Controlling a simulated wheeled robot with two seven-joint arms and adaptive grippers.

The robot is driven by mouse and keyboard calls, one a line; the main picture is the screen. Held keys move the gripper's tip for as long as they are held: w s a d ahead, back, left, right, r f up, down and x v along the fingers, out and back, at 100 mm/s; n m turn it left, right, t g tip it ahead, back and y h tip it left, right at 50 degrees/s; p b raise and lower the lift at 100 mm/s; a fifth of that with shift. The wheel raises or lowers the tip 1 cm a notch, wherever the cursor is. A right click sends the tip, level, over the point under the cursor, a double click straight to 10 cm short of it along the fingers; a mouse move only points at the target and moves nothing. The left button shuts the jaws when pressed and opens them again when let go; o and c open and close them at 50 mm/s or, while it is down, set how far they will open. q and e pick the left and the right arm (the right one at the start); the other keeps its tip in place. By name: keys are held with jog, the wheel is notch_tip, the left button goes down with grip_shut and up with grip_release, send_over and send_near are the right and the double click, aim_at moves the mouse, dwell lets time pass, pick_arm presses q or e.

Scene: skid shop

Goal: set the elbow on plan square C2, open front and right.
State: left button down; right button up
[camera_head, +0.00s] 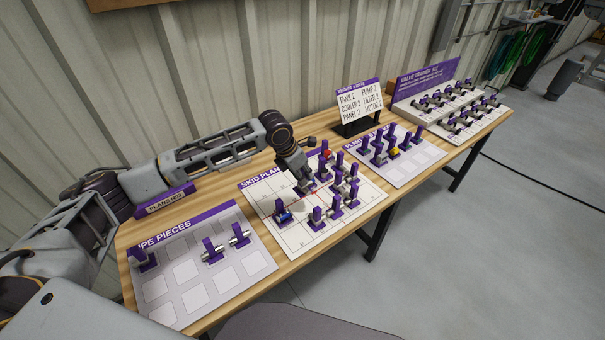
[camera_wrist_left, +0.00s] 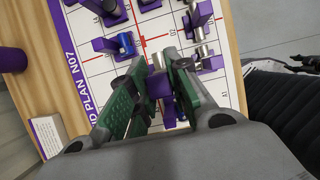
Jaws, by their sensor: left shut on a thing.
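My left gripper (camera_head: 303,184) is over the middle of the skid plan board (camera_head: 294,238). It is shut on a piece with a purple post, which I take to be the elbow; in the left wrist view the purple post (camera_wrist_left: 159,86) shows between the green finger pads. The fingers hide most of this piece, so its open ends cannot be made out. It is low over the board; I cannot tell whether it touches. Several purple-post pieces stand around it on the plan. The square C2 cannot be read for certain.
A purple-post piece with a blue part (camera_head: 283,214) stands left of the gripper. The pipe pieces board (camera_head: 186,303) at the front left holds a few pieces. Another board (camera_head: 424,161) and the valve rack (camera_head: 462,122) are to the right. A sign (camera_head: 359,100) stands behind.

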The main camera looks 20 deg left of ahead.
aim_at(300, 188)
pick_arm(q)
jog(key=shift+f+b, duration=0.4)
jog(key=shift+f, duration=0.55)
jog(key=shift+f+b, duration=0.5)
jog(key=shift+f, duration=1.1)
jog(key=shift+f+b, duration=0.35)
jog(key=shift+f, duration=0.05)
jog(key=shift+f, duration=0.65)
jog(key=shift+f+b, duration=0.45)
jog(key=shift+f, duration=0.05)
jog(key=shift+f, duration=0.2)
